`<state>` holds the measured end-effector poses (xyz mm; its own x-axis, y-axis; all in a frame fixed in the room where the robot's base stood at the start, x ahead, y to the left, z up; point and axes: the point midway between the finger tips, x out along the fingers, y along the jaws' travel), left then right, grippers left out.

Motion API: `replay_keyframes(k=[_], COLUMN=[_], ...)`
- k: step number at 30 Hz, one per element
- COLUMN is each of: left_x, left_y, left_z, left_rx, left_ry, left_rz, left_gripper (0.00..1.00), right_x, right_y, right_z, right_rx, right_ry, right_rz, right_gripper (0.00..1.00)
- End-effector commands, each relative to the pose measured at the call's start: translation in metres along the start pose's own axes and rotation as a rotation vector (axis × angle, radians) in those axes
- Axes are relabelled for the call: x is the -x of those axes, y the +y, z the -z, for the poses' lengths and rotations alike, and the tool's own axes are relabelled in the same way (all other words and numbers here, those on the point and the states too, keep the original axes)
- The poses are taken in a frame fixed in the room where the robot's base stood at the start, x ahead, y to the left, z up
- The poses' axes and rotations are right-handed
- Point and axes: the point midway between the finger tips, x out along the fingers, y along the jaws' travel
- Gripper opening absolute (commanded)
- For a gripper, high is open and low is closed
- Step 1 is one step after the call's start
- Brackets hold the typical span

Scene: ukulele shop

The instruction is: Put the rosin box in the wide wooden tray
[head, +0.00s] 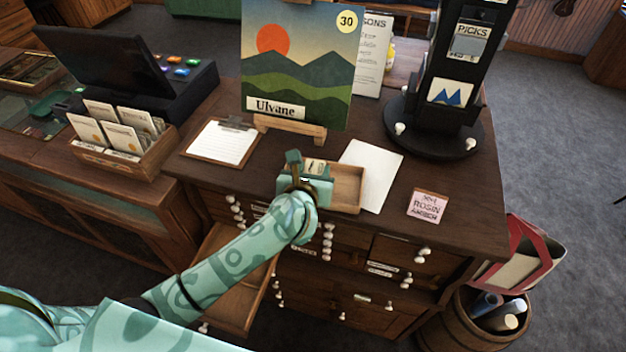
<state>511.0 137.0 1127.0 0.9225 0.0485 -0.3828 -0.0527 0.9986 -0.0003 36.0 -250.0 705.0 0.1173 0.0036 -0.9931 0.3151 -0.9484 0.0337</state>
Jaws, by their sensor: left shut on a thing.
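A small box with a pink label reading "ROSIN AMBER" (427,206) lies on the dark counter near its front right. A shallow wooden tray (347,187) sits left of it, near the front edge; its right part looks empty. My left gripper (306,174), teal, is over the tray's left part, apart from the rosin box. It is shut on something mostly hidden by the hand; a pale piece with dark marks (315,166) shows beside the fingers. I cannot tell whether it touches the tray. My right gripper is out of view.
A white sheet (378,168) lies partly behind the tray. A clipboard (220,142), the "Ulvane" picture (297,70) and a black picks stand (440,125) stand around it. Below, a drawer (235,285) is open. The counter right of the rosin box is clear.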

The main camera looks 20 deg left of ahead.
Motion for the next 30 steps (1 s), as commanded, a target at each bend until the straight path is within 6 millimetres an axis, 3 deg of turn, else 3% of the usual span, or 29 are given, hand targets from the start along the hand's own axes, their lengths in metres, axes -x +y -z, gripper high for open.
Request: replay_keyframes(k=[8,20,21,23,30], left_x=[-0.019,-0.021,-0.021,-0.020,-0.020], left_y=[0.001,0.001,0.001,0.001,0.001], left_z=[0.030,0.036,0.036,0.035,0.035], left_rx=[-0.001,0.000,-0.001,-0.001,-0.001], left_ry=[0.001,0.000,0.000,0.000,0.000], left_rz=[0.000,0.000,0.000,0.000,0.000], left_gripper=[0.21,0.21,0.46,0.62,0.65], right_x=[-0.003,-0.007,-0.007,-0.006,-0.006], right_y=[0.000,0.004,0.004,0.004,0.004], right_z=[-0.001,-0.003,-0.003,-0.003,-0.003], right_rx=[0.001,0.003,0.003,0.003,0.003], right_ry=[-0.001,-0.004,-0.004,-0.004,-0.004], right_rz=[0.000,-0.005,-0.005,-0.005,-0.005], right_gripper=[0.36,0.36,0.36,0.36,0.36])
